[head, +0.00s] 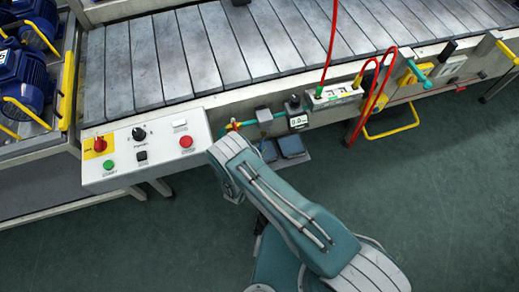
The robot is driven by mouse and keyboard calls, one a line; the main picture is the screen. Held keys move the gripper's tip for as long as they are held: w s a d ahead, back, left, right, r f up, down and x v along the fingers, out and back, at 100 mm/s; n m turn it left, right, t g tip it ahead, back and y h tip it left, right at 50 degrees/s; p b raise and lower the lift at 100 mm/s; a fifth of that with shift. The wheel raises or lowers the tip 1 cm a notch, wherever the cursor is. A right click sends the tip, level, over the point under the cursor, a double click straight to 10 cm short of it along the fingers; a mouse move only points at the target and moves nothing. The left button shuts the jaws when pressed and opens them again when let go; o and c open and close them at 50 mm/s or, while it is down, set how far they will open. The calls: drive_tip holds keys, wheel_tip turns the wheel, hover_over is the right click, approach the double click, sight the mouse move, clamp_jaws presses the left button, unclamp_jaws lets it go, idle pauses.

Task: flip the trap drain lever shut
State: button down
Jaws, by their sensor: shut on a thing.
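My arm reaches up from the bottom right and bends at its grey elbow near the front edge of the conveyor. My gripper does not show; the arm seems to cover it. A thin teal air line runs along the conveyor's front rail, with a small yellow and red valve piece (233,124) at its left end just above my elbow.
A control box (145,150) with knobs and buttons stands left of my elbow. Red hoses (372,90) and a teal handle (421,78) are to the right. Green floor is open at right.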

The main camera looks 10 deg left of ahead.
drive_tip(key=shift+w+a+m+g+h, duration=0.1)
drive_tip(key=shift+a+m+g+h, duration=0.25)
drive_tip(key=shift+m+h, duration=0.45)
drive_tip(key=shift+w+a+m+g+h, duration=0.1)
drive_tip(key=shift+a+m+g+h, duration=0.35)
drive_tip(key=shift+h, duration=0.65)
drive_tip(key=shift+d, duration=0.1)
drive_tip(key=shift+c, duration=2.4)
unclamp_jaws()
drive_tip(key=shift+s, duration=0.1)
drive_tip(key=v, duration=1.2)
drive_tip(key=shift+f, duration=0.2)
